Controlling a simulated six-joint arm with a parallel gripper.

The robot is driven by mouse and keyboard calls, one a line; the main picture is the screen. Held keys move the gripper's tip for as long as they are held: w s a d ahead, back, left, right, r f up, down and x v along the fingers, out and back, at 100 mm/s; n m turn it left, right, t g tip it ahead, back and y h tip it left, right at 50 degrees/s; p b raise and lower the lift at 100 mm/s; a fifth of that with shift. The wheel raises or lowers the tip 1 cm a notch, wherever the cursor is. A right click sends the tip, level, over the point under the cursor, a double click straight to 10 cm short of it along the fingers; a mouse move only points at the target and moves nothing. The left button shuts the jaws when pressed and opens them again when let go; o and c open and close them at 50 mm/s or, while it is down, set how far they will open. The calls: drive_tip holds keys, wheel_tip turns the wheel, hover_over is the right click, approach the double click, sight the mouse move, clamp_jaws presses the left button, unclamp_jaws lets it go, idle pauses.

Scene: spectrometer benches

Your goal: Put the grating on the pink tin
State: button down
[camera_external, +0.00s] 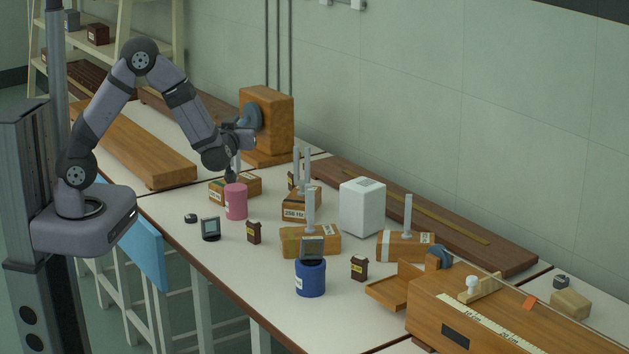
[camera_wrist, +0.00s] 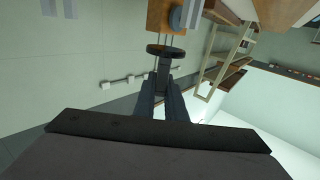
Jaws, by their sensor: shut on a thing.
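The pink tin (camera_external: 236,204) stands on the near part of the white bench, and its top looks bare. My gripper (camera_external: 246,138) is raised above and behind it, pointing toward the wooden block by the wall. In the wrist view my gripper (camera_wrist: 163,76) is shut on a small dark thing with a round disc (camera_wrist: 165,50); I cannot tell whether it is the grating. Small dark framed squares that look like gratings show elsewhere: one (camera_external: 210,229) stands on the bench in front of the pink tin, another (camera_external: 312,248) is on the blue tin (camera_external: 310,280).
A wooden fork box (camera_external: 246,184) stands close behind the pink tin. Other boxes with upright forks, dark bottles (camera_external: 254,232) and a white block (camera_external: 362,207) crowd the bench to the right. The tall wooden block (camera_external: 273,118) with a disc stands behind my gripper.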

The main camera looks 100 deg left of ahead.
drive_tip(key=shift+s+d+f+m+t, duration=0.15)
drive_tip(key=shift+s+d+f+t, duration=0.1)
drive_tip(key=shift+s+d+f, duration=0.25)
drive_tip(key=shift+s+d+f+m+t, duration=0.15)
drive_tip(key=shift+s+f+t, duration=0.15)
drive_tip(key=shift+f, duration=0.25)
drive_tip(key=shift+w+r, duration=0.15)
drive_tip(key=shift+r, duration=0.1)
hover_over(236, 187)
drive_tip(key=shift+a+f, duration=0.1)
drive_tip(key=shift+f, duration=4.9)
drive_tip(key=shift+f+b, duration=0.15)
drive_tip(key=shift+b, duration=0.2)
drive_tip(key=c, duration=1.8)
unclamp_jaws()
drive_tip(key=shift+r, duration=0.25)
drive_tip(key=d+b, duration=0.1)
drive_tip(key=d, duration=1.1)
drive_tip(key=shift+f, duration=0.1)
